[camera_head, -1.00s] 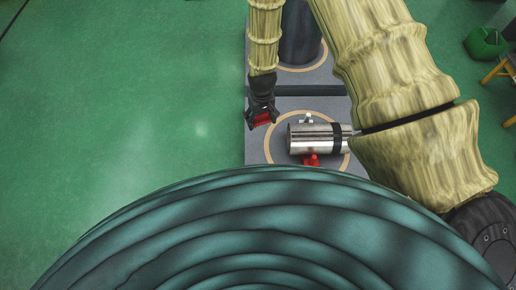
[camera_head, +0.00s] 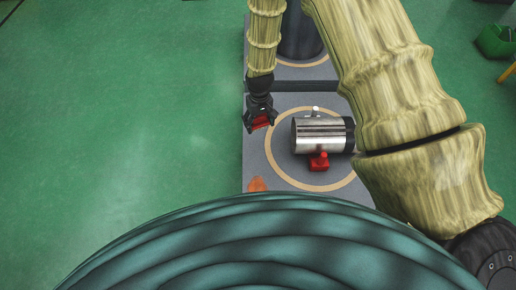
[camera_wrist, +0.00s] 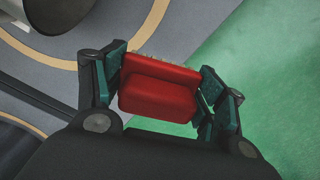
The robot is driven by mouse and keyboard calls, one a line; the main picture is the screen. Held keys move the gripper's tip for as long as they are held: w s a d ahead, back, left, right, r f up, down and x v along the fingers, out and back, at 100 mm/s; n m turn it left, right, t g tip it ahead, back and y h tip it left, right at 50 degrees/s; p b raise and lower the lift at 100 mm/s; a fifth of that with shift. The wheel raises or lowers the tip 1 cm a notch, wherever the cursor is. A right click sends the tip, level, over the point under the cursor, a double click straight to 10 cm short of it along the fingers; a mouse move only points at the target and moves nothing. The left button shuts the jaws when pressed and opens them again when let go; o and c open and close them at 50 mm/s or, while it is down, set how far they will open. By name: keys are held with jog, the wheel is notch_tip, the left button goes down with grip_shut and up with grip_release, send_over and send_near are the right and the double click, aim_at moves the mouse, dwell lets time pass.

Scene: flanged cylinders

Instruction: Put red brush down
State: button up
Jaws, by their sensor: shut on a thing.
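The red brush (camera_head: 261,122) is held in my gripper (camera_head: 258,126) over the left part of the grey platform (camera_head: 270,158). In the wrist view the red brush (camera_wrist: 158,92) sits between the green finger pads of my gripper (camera_wrist: 162,85), with pale bristles along its far edge. My gripper is shut on it. I cannot tell how high the brush is above the platform. The platform's near end is hidden behind a large dark green ribbed shape.
A shiny metal cylinder (camera_head: 318,135) lies inside the tan ring, right of my gripper. A red support (camera_head: 319,163) is at its near side. An orange object (camera_head: 257,184) lies at the platform's near left. A dark cylinder (camera_head: 300,35) stands behind. Green floor is open leftward.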

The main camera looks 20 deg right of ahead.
aim_at(259, 143)
jog(key=shift+w+d+f+b, duration=0.1)
jog(key=shift+w+f+b, duration=0.15)
jog(key=shift+f+b, duration=0.45)
jog(key=shift+w+d+f+b, duration=0.1)
jog(key=shift+w+f+b, duration=0.1)
jog(key=shift+f+b, duration=2.75)
jog(key=shift+f, duration=2.75)
jog(key=shift+f, duration=0.15)
jog(key=o, duration=1.3)
jog(key=shift+c, duration=0.2)
